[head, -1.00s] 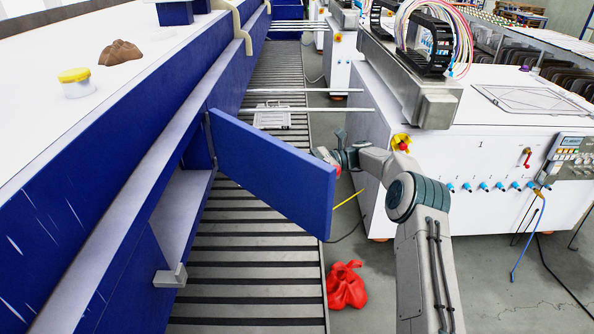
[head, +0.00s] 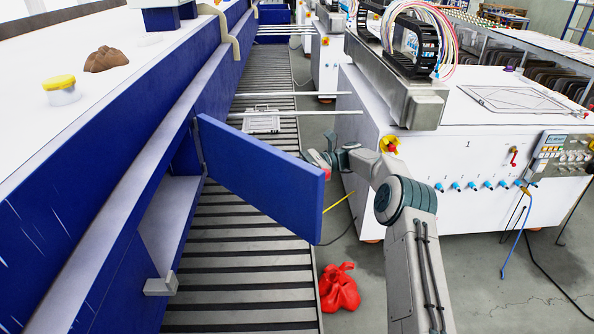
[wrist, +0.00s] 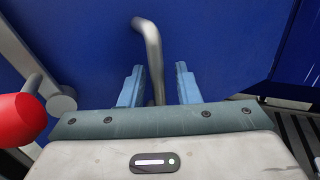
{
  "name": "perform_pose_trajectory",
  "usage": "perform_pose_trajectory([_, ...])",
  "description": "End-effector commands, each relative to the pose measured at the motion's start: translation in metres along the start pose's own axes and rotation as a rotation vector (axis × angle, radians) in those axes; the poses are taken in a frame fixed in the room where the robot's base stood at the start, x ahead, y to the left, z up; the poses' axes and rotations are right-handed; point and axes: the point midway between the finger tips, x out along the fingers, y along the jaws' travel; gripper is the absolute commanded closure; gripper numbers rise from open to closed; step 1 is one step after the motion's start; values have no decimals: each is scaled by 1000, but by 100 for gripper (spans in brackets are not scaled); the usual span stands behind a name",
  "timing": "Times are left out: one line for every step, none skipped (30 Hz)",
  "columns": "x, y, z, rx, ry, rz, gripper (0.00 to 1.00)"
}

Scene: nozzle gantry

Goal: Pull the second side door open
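A blue side door (head: 262,180) stands swung out from the long blue machine (head: 150,110), with an open compartment (head: 172,215) beside its hinge. Its far face is hidden in the head view. In the wrist view the blue panel (wrist: 220,40) fills the background, and a bent metal handle (wrist: 151,45) sticks out from it. My gripper (wrist: 160,82) is at this handle, with its blue fingers apart on either side. There is a visible gap between the handle and the right finger. In the head view the fingers are hidden behind the door.
A white machine (head: 470,190) stands close to the right of my arm. A red bag (head: 339,288) lies on the floor below the door. Another handle (head: 162,285) juts from the blue machine at lower left. Slatted floor (head: 250,270) runs under the door.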

Motion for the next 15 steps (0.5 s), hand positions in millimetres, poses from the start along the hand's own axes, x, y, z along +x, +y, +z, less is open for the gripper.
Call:
perform_pose_trajectory([-5, 0, -2, -1, 0, -2, 70])
perform_pose_trajectory([-8, -1, -2, -3, 1, -2, 70])
perform_pose_trajectory([-13, -1, -2, -2, 0, -2, 70])
perform_pose_trajectory([-17, 0, -2, -2, 0, -2, 70])
perform_pose_trajectory([-22, 0, -3, -2, 0, -2, 70])
perform_pose_trajectory([-26, -1, -2, -3, 0, -2, 70])
perform_pose_trajectory([-30, -1, -2, -3, -1, -1, 70])
perform_pose_trajectory([-34, -1, -2, -3, -1, -1, 70])
perform_pose_trajectory([-39, -1, -2, -2, -1, -2, 70])
perform_pose_trajectory([-43, -1, -2, -3, -1, -1, 70])
perform_pose_trajectory([-47, 0, -2, -3, -1, -1, 70])
perform_pose_trajectory([-49, -1, -2, -2, -2, 0, 70])
perform_pose_trajectory([-51, -2, -1, -3, -1, 1, 70])
perform_pose_trajectory([-53, -2, -1, -3, -2, 2, 70])
perform_pose_trajectory([-56, -2, -1, -2, -2, 2, 70])
